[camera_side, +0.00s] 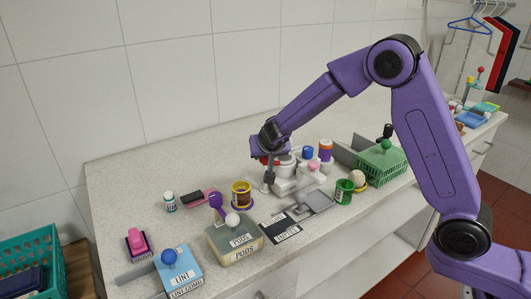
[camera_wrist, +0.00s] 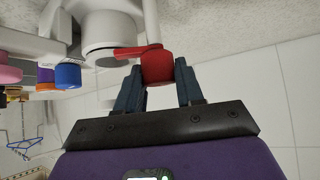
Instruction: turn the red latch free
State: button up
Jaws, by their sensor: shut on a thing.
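The red latch (camera_wrist: 157,64) is on a white device (camera_wrist: 108,30) in the wrist view. Its arm points left across the round grey-white part of the device. My gripper (camera_wrist: 158,84) has its two dark blue fingers on either side of the latch's thick end, shut on it. In the side view, my gripper (camera_side: 268,170) is at the left of the white device (camera_side: 297,181), and only a bit of the red latch (camera_side: 265,160) shows there. How the latch is fixed to the device is hidden.
A green tin (camera_side: 344,191) and a green basket (camera_side: 383,164) are to the right. Boxes with knobs, including a blue one (camera_side: 178,270), stand at the front. The counter's back left is clear.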

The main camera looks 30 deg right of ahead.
jog(key=m+g+h, duration=0.1)
jog(key=m, duration=0.2)
jog(key=m+g+h, duration=0.1)
jog(key=m+h, duration=0.1)
jog(key=shift+w+m+g, duration=0.1)
jog(key=shift+m+g, duration=0.2)
jog(key=shift+m, duration=0.1)
jog(key=m+g+h, duration=0.2)
jog(key=m+g, duration=0.1)
jog(key=m, duration=0.1)
jog(key=shift+d+m, duration=0.1)
jog(key=shift+m, duration=0.3)
jog(key=shift+r+g, duration=0.1)
jog(key=shift+g, duration=0.3)
jog(key=shift+d, duration=0.1)
jog(key=o, duration=0.7)
jog(key=shift+m, duration=0.3)
jog(key=shift+o, duration=0.2)
jog(key=shift+a+r, duration=0.3)
jog(key=shift+a, duration=0.2)
jog(key=v, duration=1.1)
